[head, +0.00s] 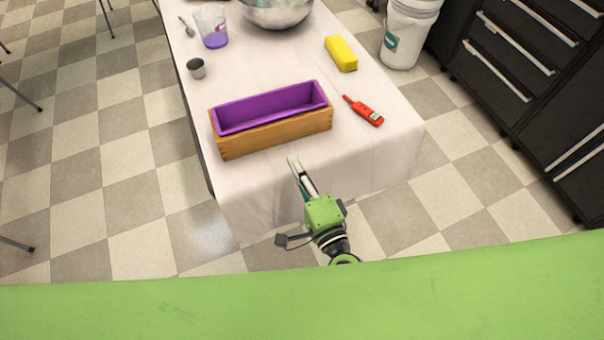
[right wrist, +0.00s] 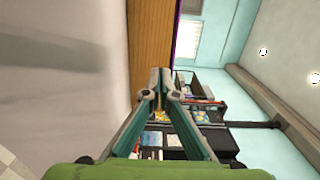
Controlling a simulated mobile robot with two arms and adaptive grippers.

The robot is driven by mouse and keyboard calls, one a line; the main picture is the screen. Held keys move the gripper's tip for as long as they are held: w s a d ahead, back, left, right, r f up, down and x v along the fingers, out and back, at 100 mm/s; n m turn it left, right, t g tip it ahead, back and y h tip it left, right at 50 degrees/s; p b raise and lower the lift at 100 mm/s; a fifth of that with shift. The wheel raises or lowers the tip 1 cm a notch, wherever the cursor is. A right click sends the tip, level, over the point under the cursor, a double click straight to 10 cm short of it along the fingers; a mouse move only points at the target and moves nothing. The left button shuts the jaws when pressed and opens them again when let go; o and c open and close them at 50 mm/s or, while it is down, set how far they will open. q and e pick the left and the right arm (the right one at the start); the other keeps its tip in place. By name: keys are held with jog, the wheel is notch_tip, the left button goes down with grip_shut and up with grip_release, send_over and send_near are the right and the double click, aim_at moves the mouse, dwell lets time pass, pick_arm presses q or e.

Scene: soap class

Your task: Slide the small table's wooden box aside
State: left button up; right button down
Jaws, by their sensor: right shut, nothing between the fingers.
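The wooden box (head: 276,134) with a purple liner (head: 270,107) sits near the front edge of the small table (head: 390,150), which is covered by a white cloth. My right gripper (head: 292,162) is shut and empty, just in front of the box's front face toward its right part. In the right wrist view the gripper's fingertips (right wrist: 161,80) are together, beside the box's wooden side (right wrist: 152,40). I cannot tell whether they touch it. My left gripper is not in view.
On the table are a yellow block (head: 341,53), a red thermometer (head: 364,110), a small metal cup (head: 196,68), a measuring cup (head: 211,27), a metal bowl (head: 277,10) and a spoon (head: 186,27). A white bucket (head: 408,35) and dark drawers (head: 520,60) stand at right.

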aim_at(278, 130)
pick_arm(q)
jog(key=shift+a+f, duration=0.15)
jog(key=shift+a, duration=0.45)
pick_arm(e)
jog(key=x, duration=0.8)
